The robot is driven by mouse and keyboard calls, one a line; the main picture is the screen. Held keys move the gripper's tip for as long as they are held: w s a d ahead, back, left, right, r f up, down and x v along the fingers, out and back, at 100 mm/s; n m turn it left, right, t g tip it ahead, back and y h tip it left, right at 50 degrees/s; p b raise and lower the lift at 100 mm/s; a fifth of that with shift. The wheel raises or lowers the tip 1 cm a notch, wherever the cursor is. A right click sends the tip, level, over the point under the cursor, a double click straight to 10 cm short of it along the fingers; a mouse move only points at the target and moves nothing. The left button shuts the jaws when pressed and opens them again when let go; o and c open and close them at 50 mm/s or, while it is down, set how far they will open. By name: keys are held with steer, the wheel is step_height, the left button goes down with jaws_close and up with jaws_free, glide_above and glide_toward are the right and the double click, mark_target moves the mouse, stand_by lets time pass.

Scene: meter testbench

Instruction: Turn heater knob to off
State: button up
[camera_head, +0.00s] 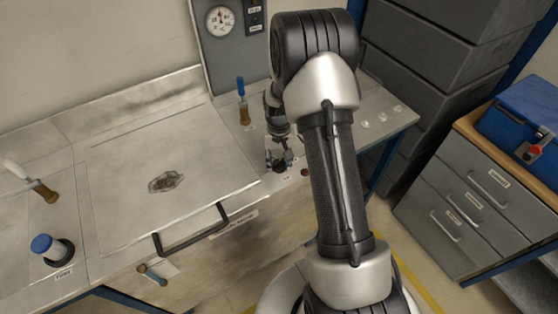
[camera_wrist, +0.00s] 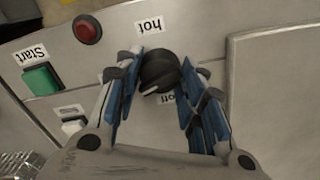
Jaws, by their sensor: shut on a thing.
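The heater knob (camera_wrist: 160,70) is a round black knob with a white pointer line, in the middle of the wrist view. A "hot" label (camera_wrist: 153,26) lies above it and a partly hidden "off" label (camera_wrist: 167,97) lies below it. The white line is at the knob's lower edge, close to the "off" label. My gripper (camera_wrist: 158,78) has its blue-padded fingers on both sides of the knob, shut on it. In the head view my gripper (camera_head: 280,160) is at the panel right of the large lid; the knob is hidden there.
A red button (camera_wrist: 87,29), a green Start button (camera_wrist: 42,78) and a white switch (camera_wrist: 73,126) sit left of the knob in the wrist view. A blue-handled tool (camera_head: 242,102) stands behind my gripper. A large lid (camera_head: 120,200) with a black handle (camera_head: 192,232) lies to the left.

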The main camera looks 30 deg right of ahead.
mark_target(279, 161)
steer(key=n, duration=1.4)
stand_by(0.7)
steer(key=o, duration=1.1)
steer(key=shift+r, duration=0.1)
step_height(279, 161, up, 12)
steer(key=shift+f, duration=0.1)
